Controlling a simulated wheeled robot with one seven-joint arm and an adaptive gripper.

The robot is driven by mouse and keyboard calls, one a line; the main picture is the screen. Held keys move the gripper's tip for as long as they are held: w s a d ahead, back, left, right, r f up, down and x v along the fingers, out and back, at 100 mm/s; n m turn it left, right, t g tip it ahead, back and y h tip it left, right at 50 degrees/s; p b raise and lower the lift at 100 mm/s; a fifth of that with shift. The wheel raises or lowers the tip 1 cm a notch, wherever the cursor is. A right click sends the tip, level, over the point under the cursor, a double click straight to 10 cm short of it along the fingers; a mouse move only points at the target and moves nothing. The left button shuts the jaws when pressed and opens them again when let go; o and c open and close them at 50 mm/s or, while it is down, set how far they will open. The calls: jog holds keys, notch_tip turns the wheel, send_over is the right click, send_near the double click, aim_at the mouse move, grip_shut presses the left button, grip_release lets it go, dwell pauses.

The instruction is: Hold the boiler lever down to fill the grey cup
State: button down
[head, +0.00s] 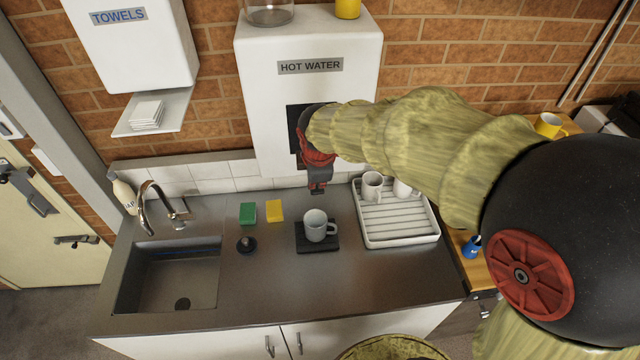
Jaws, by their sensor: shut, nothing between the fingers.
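The boiler (265,115) is a white box on the brick wall labelled HOT WATER. A dark recess shows on its front, largely covered by my arm. I cannot make out the lever, which may be hidden behind my gripper. My gripper (317,188) is shut and empty, pointing down in front of the boiler's lower front. The grey cup (315,224) stands upright on a dark square mat (318,248) on the counter, below my gripper and apart from it. Its handle points right. I cannot tell whether water is in it.
A white drying rack (398,241) with cups stands right of the grey cup. Green (247,213) and yellow (275,210) sponges, a dark plug (246,245) and the sink (168,280) with its tap lie left. The front counter (390,285) is clear.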

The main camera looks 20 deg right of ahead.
notch_tip(320, 180, up, 11)
jog(key=s, duration=0.1)
jog(key=shift+s, duration=0.3)
jog(key=shift+a+f, duration=0.1)
jog(key=s+d+f+m+b, duration=0.1)
jog(key=s+f+m+b, duration=0.6)
jog(key=s, duration=0.4)
jog(key=s+d+f+m+t+y+b, duration=0.1)
jog(key=s+f+m+b, duration=0.7)
jog(key=s, duration=0.3)
jog(key=shift+s+f+m+b, duration=0.15)
jog(key=shift+s+m+b, duration=0.2)
jog(key=shift+m, duration=0.05)
